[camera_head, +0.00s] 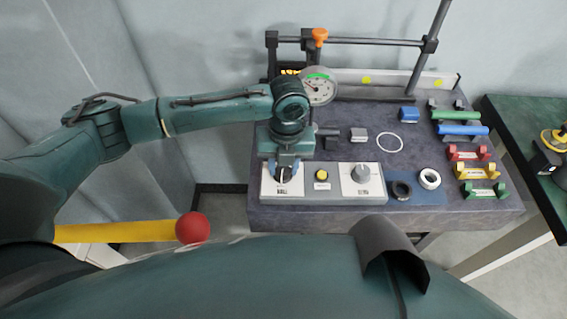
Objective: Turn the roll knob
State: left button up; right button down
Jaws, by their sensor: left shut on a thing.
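The roll knob (284,174) is on the white panel labelled "ROLL" (270,190) at the front left of the grey bench. My left gripper (284,166) points down over this panel and is shut on the roll knob, hiding much of it. A second dial knob (363,172) stands free on a similar white panel to the right. A yellow button (321,174) sits between the two panels. My right gripper does not show.
A pressure gauge (319,87) and a metal frame with an orange knob (319,36) stand behind my left wrist. Rings, a white ring (429,179) among them, and several coloured handled pieces (460,130) occupy the right of the bench (300,217).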

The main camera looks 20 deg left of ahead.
aim_at(286, 169)
pick_arm(q)
jog(key=shift+a, duration=0.1)
jog(key=o, duration=1)
jog(key=shift+c, duration=0.2)
jog(key=shift+r, duration=0.15)
notch_tip(286, 169, up, 13)
jog(key=b, duration=0.1)
jog(key=shift+d, duration=0.35)
jog(key=shift+w, duration=0.1)
